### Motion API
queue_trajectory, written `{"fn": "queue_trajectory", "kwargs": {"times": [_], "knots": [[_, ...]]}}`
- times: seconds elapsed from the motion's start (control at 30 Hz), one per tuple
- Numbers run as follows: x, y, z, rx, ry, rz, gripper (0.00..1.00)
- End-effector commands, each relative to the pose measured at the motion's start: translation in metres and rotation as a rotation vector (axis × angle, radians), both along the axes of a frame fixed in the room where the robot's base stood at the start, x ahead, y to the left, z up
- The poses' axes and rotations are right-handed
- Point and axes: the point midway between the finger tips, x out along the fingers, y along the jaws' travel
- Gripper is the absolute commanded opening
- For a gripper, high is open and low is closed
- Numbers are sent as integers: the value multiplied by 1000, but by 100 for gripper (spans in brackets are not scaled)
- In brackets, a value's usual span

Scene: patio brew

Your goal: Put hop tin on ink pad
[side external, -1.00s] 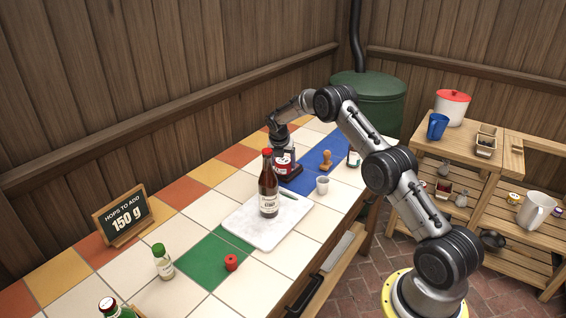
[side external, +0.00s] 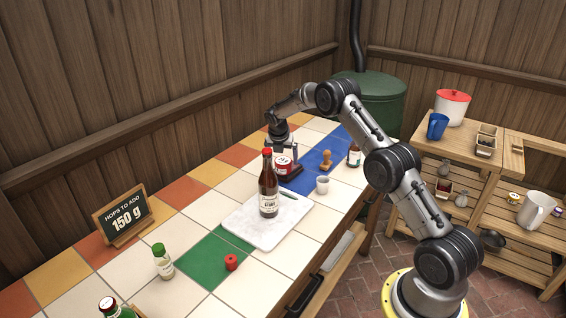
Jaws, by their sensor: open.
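The hop tin (side external: 284,165), a small tin with a red and white label, sits on the dark red ink pad (side external: 293,175), behind the brown bottle. The bottle hides part of the tin's and the pad's left side. The tin looks upright. My gripper (side external: 284,150) is open, pointing down right above the tin. The view is too small to tell whether the fingertips still reach beside the tin's top.
The brown bottle (side external: 268,190) with a red cap stands on a white marble board (side external: 243,226) in front. A wooden stamp (side external: 326,160) and a white cup (side external: 322,185) stand to the right. A chalkboard sign (side external: 123,216) and green-capped bottle (side external: 162,262) are at left.

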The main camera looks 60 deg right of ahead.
Motion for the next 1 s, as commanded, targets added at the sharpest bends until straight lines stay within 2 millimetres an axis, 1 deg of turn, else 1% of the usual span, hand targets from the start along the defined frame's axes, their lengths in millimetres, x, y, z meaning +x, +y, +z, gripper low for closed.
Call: {"fn": "queue_trajectory", "kwargs": {"times": [0.03,0.2,0.3,0.4,0.57,0.67,0.77,0.83,0.9,0.97,1.0], "knots": [[-1,4,12,-1,-2,1,100],[-6,17,45,-1,-3,1,100],[-9,24,62,0,-2,1,100],[-11,29,75,0,0,1,100],[-14,34,87,0,-1,0,100],[-17,41,100,8,-20,-26,100],[-26,59,126,34,-72,-106,100],[-38,79,151,65,-128,-195,100],[-55,101,178,106,-189,-302,100],[-72,121,198,146,-240,-398,100],[-85,134,211,173,-272,-460,100]]}}
